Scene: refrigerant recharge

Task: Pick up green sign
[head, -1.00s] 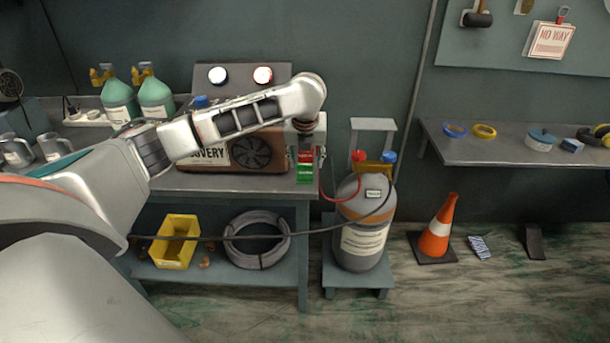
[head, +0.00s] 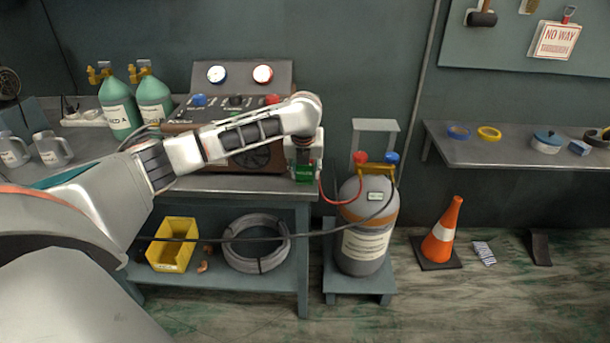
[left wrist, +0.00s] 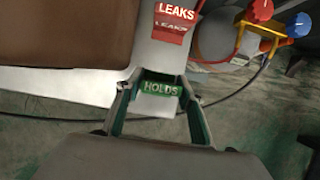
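The green sign reading HOLDS (left wrist: 161,89) hangs at the front edge of the bench, and it also shows in the head view (head: 305,175). My left gripper (left wrist: 158,92) is open, with one finger on each side of the green sign and small gaps between. In the head view my left gripper (head: 303,160) is right above the green sign and hides part of it. The red sign reading LEAKS (left wrist: 175,20) is just beyond it in the left wrist view. My right gripper is in neither view.
The brown recovery machine (head: 190,122) stands on the bench (head: 225,183), behind my left arm. A grey gas cylinder (head: 362,220) with a red hose (head: 327,190) stands to the right of the sign. A dark cable crosses below. A traffic cone (head: 443,232) is on the floor.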

